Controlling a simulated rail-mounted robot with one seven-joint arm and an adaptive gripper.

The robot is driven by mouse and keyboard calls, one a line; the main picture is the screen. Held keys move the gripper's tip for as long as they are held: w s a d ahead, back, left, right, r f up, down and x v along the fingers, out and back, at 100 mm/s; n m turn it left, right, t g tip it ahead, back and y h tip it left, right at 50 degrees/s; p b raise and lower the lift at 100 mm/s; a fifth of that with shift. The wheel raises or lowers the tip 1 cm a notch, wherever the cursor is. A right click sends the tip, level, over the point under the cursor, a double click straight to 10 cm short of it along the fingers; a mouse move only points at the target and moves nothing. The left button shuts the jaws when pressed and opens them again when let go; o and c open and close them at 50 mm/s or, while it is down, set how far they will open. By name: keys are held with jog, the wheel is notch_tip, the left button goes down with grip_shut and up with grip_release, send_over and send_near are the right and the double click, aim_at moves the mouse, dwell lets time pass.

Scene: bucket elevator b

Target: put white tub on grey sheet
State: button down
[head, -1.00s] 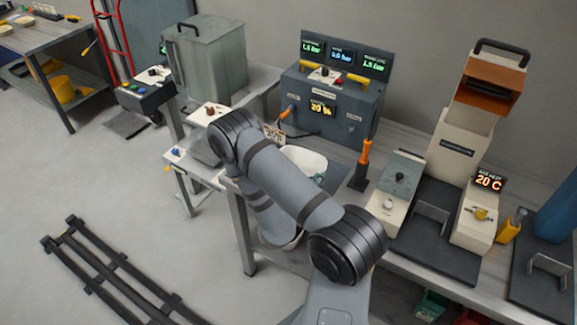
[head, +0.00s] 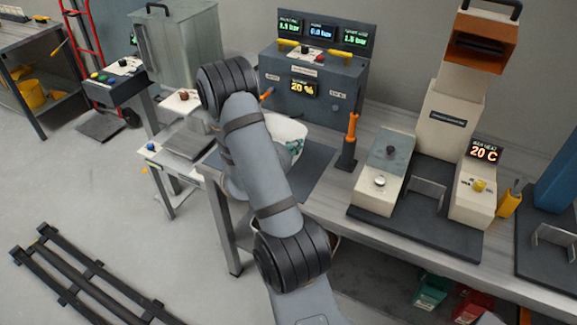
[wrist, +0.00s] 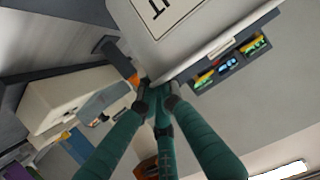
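The white tub (head: 291,125) shows behind my forearm in the head view, by the front of the blue-grey control box. Its left and lower parts are hidden. A dark grey sheet (head: 318,172) lies flat on the bench beside and below the tub; I cannot tell whether they touch. In the wrist view my gripper (wrist: 158,100) has its teal fingers close together at the edge of the tub (wrist: 205,30), whose pale wall and printed label fill the top. The fingers appear shut on this rim. A teal fingertip also shows at the tub in the head view.
The control box (head: 318,95) stands behind the tub. An orange-handled lever (head: 351,130) stands right of the sheet. A cream machine on a dark base (head: 415,225) is farther right. A low side table (head: 170,165) and a metal bin (head: 180,45) are left.

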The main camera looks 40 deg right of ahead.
jog(key=shift+w+d+f+b, duration=0.15)
jog(key=shift+w+f+b, duration=0.15)
jog(key=shift+f+b, duration=0.25)
jog(key=w, duration=0.1)
jog(key=w+d+f+p, duration=0.1)
jog(key=w, duration=0.2)
jog(key=shift+d+f+p, duration=0.25)
jog(key=shift+f+p, duration=0.15)
jog(key=shift+w+f+b, duration=0.1)
jog(key=shift+f+b, duration=1)
jog(key=shift+f, duration=0.9)
jog(key=shift+f, duration=0.2)
jog(key=c, duration=1.9)
grip_release()
jog(key=shift+c, duration=0.2)
